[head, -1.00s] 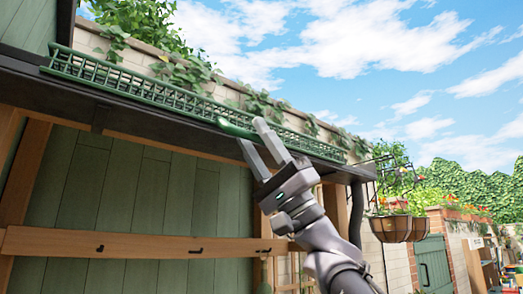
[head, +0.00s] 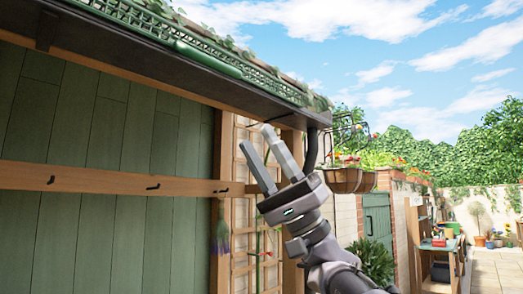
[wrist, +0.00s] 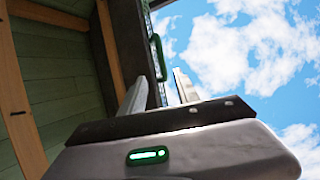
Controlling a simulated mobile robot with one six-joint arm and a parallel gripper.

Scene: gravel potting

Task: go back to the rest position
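My gripper (head: 258,139) is raised in front of the shed, below the roof edge and near its right corner. Its two fingers stand apart with nothing between them. In the wrist view, the open fingers (wrist: 160,92) point up towards the roof edge and sky. A smooth green object (head: 208,58) lies along the green mesh guard (head: 262,82) on the gutter, clear of my fingers. A green loop (wrist: 158,56) shows beyond the fingers in the wrist view; I cannot tell if it is the same object.
The dark gutter (head: 185,72) overhangs above my gripper. A wooden rail (head: 110,181) with black hooks crosses the green shed wall. A hanging flower basket (head: 343,180) is right of my gripper. A potting bench (head: 438,245) and paved ground are farther right. Open sky lies above right.

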